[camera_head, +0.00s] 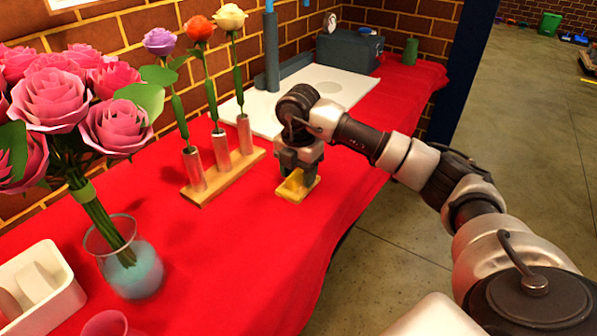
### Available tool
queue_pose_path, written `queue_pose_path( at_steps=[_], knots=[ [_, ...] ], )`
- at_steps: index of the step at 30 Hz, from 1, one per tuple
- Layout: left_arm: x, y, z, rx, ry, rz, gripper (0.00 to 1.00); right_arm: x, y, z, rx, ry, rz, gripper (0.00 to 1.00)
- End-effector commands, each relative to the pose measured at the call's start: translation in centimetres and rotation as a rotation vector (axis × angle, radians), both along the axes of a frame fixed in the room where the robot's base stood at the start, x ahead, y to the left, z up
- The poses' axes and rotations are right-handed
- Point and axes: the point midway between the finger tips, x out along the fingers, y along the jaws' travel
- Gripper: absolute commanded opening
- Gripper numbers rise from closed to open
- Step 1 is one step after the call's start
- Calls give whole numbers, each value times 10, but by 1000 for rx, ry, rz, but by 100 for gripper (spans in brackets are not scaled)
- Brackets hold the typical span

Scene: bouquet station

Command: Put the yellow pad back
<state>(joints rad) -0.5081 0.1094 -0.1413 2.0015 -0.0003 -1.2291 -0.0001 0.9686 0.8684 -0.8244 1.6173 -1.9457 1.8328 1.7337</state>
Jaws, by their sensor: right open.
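The yellow pad (293,196) lies on the red-covered table, to the right of the wooden flower stand. My right gripper (297,178) points down right at the pad, with its jaws open. The fingers hide part of the pad, and I cannot tell whether they touch it. My left gripper is not in view.
The wooden stand (232,178) holds three flowers in tubes. A white board (262,121) with a blue post (271,50) lies behind. A glass vase (130,265) of pink roses, a white tray (65,300) and a pink cup (104,324) stand at left. The red cloth (240,260) in front is clear.

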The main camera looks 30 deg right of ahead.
Motion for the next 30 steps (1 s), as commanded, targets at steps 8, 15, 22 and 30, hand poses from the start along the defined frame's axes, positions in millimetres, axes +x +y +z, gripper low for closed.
queue_pose_path(
  at_steps=[8,15,22,30],
  knots=[
    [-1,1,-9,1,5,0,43,1,0,20,2,-4,0,51],
    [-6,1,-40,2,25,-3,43,1,0,75,0,-6,1,51],
    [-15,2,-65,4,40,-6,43,1,0,113,-1,-1,0,51],
    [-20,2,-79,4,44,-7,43,0,0,123,0,0,-1,51]
  ],
)
